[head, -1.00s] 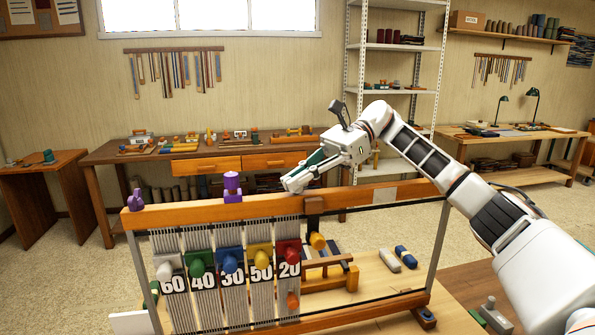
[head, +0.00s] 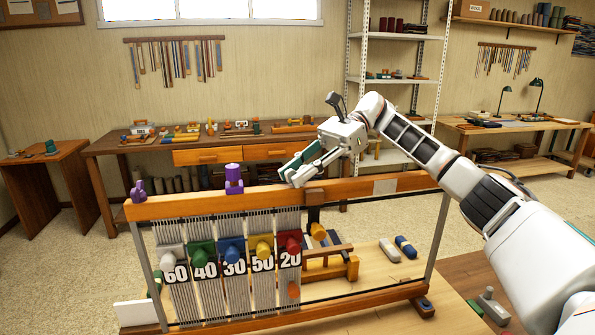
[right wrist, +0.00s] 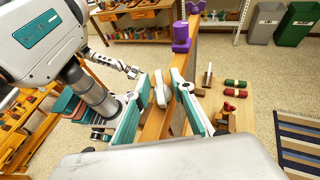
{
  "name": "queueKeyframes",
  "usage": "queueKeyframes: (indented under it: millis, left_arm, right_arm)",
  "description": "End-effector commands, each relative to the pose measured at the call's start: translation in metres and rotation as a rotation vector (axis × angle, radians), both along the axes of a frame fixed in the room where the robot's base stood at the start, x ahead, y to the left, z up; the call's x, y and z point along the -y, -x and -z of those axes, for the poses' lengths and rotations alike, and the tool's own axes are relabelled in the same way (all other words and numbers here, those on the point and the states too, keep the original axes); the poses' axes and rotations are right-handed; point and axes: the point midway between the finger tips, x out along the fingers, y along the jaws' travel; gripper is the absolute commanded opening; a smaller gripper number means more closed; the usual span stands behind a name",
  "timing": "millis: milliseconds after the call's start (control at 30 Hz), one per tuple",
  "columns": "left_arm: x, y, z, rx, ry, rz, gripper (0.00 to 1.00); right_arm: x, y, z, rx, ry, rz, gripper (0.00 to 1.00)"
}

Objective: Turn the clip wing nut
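A purple clip (head: 234,182) stands on the loom's wooden top beam (head: 352,188). It has a wide base and a rounded top piece, and it also shows in the right wrist view (right wrist: 181,38). A second, smaller purple piece (head: 138,191) with a wing-like top sits at the beam's left end. Which part is the wing nut is too small to tell. My right gripper (head: 289,177) is by the beam, to the right of the purple clip and apart from it. My left gripper is not in view.
Numbered coloured weights (head: 232,251) hang on the front of the loom. Two spools or blocks (head: 390,249) lie on the wooden board behind it. A workbench (head: 120,156) with tools stands at the back. The beam between clip and gripper is clear.

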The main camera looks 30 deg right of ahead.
Motion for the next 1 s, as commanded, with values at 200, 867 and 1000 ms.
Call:
queueKeyframes:
  millis: [200,867,1000]
  left_arm:
    - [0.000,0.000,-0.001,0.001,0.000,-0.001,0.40]
    - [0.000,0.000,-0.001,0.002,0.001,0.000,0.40]
    - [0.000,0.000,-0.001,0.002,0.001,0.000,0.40]
  right_arm:
    - [0.001,0.000,-0.001,0.001,-0.001,0.001,0.24]
    - [0.064,-0.011,-0.028,0.001,0.000,0.000,0.24]
    - [0.068,-0.012,-0.029,0.000,0.000,0.001,0.24]
